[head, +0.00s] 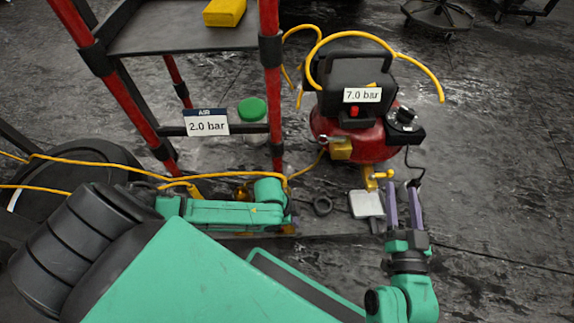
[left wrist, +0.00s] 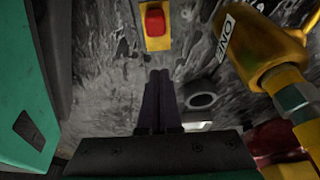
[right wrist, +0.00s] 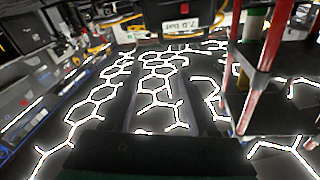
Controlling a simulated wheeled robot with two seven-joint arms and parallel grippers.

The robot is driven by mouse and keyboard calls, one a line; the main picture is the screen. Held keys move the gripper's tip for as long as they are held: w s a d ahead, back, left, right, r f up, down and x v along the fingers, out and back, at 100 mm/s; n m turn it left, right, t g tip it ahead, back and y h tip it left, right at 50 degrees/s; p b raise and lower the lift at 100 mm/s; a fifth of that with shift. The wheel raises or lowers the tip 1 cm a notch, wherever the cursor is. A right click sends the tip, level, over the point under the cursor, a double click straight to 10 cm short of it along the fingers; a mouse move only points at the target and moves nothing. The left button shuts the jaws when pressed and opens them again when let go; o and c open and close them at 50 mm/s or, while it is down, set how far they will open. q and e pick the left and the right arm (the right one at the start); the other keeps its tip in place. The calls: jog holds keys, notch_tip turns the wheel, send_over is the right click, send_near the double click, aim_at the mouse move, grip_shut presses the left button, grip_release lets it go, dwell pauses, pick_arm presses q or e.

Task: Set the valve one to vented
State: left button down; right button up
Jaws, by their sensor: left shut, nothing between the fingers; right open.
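Valve one is the yellow brass fitting (left wrist: 268,45) marked "ONE" at the right of the left wrist view, with a teal band on its yellow pipe. Its setting cannot be read. A red button (left wrist: 155,19) on a yellow body shows at the top of that view. My left gripper (left wrist: 159,75) is shut and empty, apart from the fitting and to its left in that view. In the head view its fingers are hidden behind my green arm. My right gripper (head: 403,184) is open and empty, near a yellow valve (head: 378,178) in front of the compressor.
The red compressor (head: 357,143) has a "7.0 bar" sign (head: 362,95). The red-legged cart (head: 271,95) bears an "AIR 2.0 bar" sign (head: 206,125). A yellow hose (head: 90,160) crosses at the left. A black ring (head: 322,206) and pale plate (head: 366,204) lie between my grippers.

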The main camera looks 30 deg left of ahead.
pick_arm(q)
jog(key=p+v, duration=0.1)
jog(key=v, duration=0.2)
jog(key=shift+p, duration=0.4)
jog(key=p+v, duration=0.3)
jog(key=v, duration=0.1)
jog(key=shift+s+a+r, duration=0.1)
jog(key=shift+a+r, duration=0.05)
jog(key=shift+r, duration=0.25)
pick_arm(e)
jog(key=s+f+g, duration=0.6)
jog(key=s+f, duration=0.3)
jog(key=s, duration=0.1)
jog(key=shift+a+f+h, duration=0.3)
jog(key=shift+a+h, duration=0.1)
